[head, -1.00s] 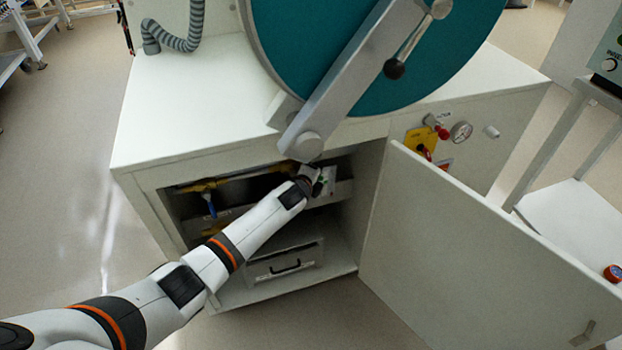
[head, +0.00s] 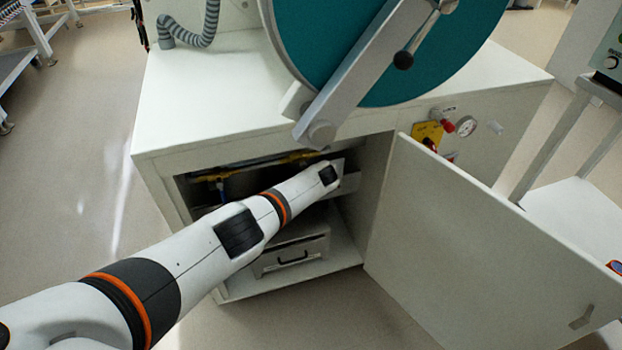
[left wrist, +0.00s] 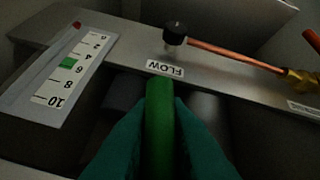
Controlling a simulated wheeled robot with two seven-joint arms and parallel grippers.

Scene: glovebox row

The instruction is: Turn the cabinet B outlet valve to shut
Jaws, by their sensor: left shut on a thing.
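My left arm reaches into the open cabinet (head: 240,292) under the white bench in the head view, and its gripper is hidden inside there. In the left wrist view my left gripper (left wrist: 160,112), with teal fingers, is shut on a green handle (left wrist: 160,140) that lies lengthwise between the fingers. Its far end points toward a panel with an upside-down FLOW label (left wrist: 165,69). I cannot read a label on the handle itself, nor tell its turn angle. My right gripper is not in view.
A scale with a green mark (left wrist: 68,63) is left of the handle. A black knob (left wrist: 175,32) and a copper pipe (left wrist: 235,56) are beyond it. The open cabinet door (head: 480,240) stands to the right. A drawer box (head: 290,256) sits low inside.

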